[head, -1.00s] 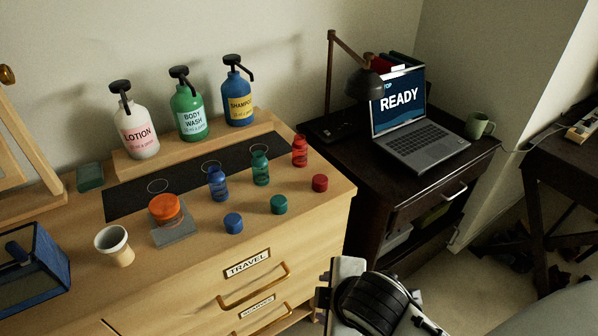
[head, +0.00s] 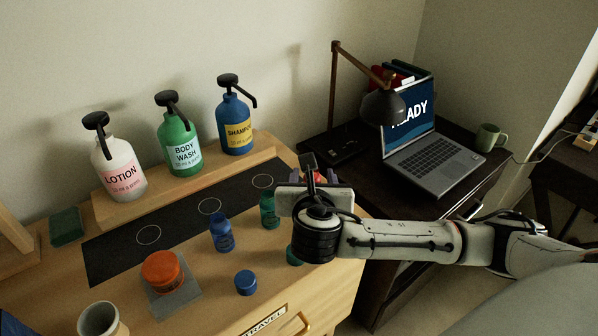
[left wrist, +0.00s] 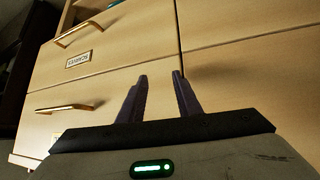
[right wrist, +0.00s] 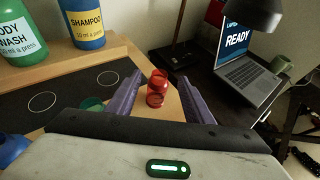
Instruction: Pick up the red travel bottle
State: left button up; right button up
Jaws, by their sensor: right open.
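The red travel bottle (right wrist: 158,80) stands between the two spread fingers of my right gripper (right wrist: 161,79) in the right wrist view, with a gap showing on each side. In the head view my right gripper (head: 318,180) is over the right end of the dresser top and hides most of the bottle; only a bit of red shows. The red cap seen earlier is hidden in the head view. My left gripper (left wrist: 160,76) is open and empty in front of the dresser drawers.
A blue travel bottle (head: 221,232) and a green one (head: 269,209) stand to the left, with a blue cap (head: 246,283) in front. Pump bottles stand on a wooden riser (head: 258,150) behind. The lamp (head: 383,104) and laptop (head: 425,150) are to the right.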

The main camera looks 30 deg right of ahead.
aim_at(314, 173)
jog(key=x, duration=0.3)
jog(key=shift+w+d, duration=0.15)
jog(key=shift+d, duration=0.2)
jog(key=shift+w+d+f, duration=0.25)
jog(key=shift+w+f, duration=0.05)
jog(key=shift+w, duration=0.1)
jog(key=x, duration=0.4)
jog(key=shift+w+f, duration=0.15)
jog(key=shift+f, duration=0.2)
jog(key=shift+w+d+f, duration=0.1)
jog(key=shift+w, duration=0.1)
pick_arm(q)
jog(key=shift+s+f, duration=0.1)
jog(key=shift+s, duration=0.45)
pick_arm(e)
jog(key=c, duration=0.9)
